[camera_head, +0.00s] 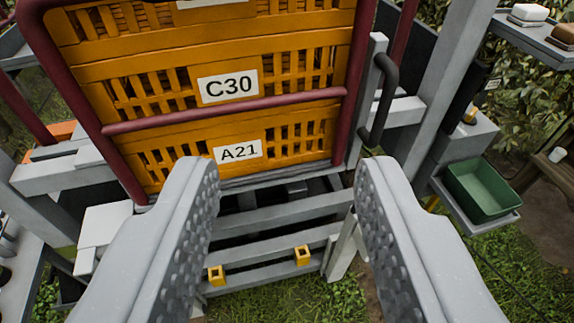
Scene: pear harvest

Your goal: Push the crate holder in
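The crate holder is a dark red tube frame (235,114) with a cross bar and uprights, around a stack of orange slatted crates (290,66). A dark curved handle (383,100) stands upright on a light grey post right of the crates. My gripper (280,185) is open and empty, its two grey textured fingers wide apart below and in front of the crates. It appears to touch nothing.
Grey rails (285,213) with two small yellow brackets lie below the crates. A green bin (482,190) sits on a tray at the right. A shelf with brushes is at the top right. Grass (280,303) shows below.

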